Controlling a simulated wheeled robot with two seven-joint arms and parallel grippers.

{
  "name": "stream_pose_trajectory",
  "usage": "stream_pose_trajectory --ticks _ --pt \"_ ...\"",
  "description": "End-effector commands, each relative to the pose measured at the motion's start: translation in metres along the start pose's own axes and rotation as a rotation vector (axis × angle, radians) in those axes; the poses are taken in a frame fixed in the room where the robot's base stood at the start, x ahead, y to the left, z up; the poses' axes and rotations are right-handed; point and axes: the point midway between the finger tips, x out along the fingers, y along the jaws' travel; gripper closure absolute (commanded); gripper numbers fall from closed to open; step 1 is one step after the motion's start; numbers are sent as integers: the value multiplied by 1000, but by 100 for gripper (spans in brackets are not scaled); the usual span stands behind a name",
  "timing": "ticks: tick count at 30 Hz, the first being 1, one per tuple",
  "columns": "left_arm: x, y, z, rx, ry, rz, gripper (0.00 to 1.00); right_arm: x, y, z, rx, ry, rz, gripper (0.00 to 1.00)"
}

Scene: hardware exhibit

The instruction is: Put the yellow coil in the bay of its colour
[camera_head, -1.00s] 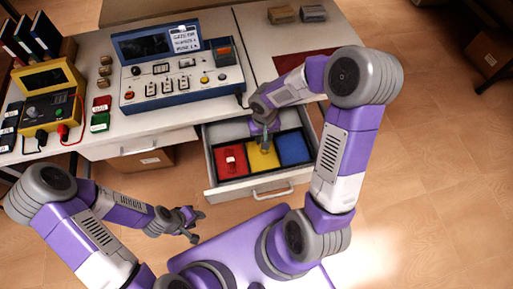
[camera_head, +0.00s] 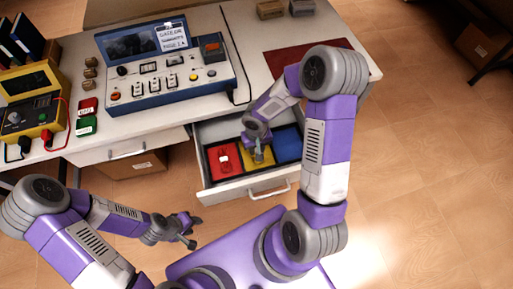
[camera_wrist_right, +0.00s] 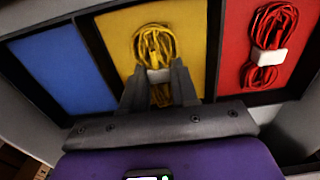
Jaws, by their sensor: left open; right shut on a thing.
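The yellow coil (camera_wrist_right: 155,44) is in the right wrist view, a looped cable with a pale band. It is over the yellow bay (camera_wrist_right: 196,30) of the open drawer (camera_head: 226,197); whether it touches the floor is unclear. My right gripper (camera_wrist_right: 158,85) is shut on the coil at its band, fingers pointing into the bay. In the head view my right gripper (camera_head: 258,156) is at the yellow bay and mostly hides the coil. My left gripper (camera_head: 194,231) is open and empty, low in front of the desk, left of the drawer.
The red bay (camera_wrist_right: 232,70) holds a red coil (camera_wrist_right: 270,38). The blue bay (camera_wrist_right: 62,70) is empty. A blue console (camera_head: 165,72) and a yellow meter (camera_head: 28,105) stand on the desk. The drawer handle (camera_head: 268,193) juts out in front.

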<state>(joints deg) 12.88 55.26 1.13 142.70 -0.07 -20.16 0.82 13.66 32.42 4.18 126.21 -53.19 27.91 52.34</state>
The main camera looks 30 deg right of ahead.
Motion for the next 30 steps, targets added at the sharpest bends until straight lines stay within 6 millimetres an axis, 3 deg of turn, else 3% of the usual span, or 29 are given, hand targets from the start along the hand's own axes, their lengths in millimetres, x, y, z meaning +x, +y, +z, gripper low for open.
stream_pose_trajectory --ticks 5,6,10,22,30 --pt "6 -2 0 0 0 0 57 5 0 0 -1 0 0 100" --pt "5 -2 0 0 0 0 57 4 0 0 -1 0 0 65" --pt "4 -2 0 0 0 0 57 3 0 0 -1 0 0 46" --pt "-2 1 0 0 0 0 57 -2 0 0 0 -1 0 46" --pt "-24 9 1 0 0 0 57 -59 0 -1 1 5 0 46"
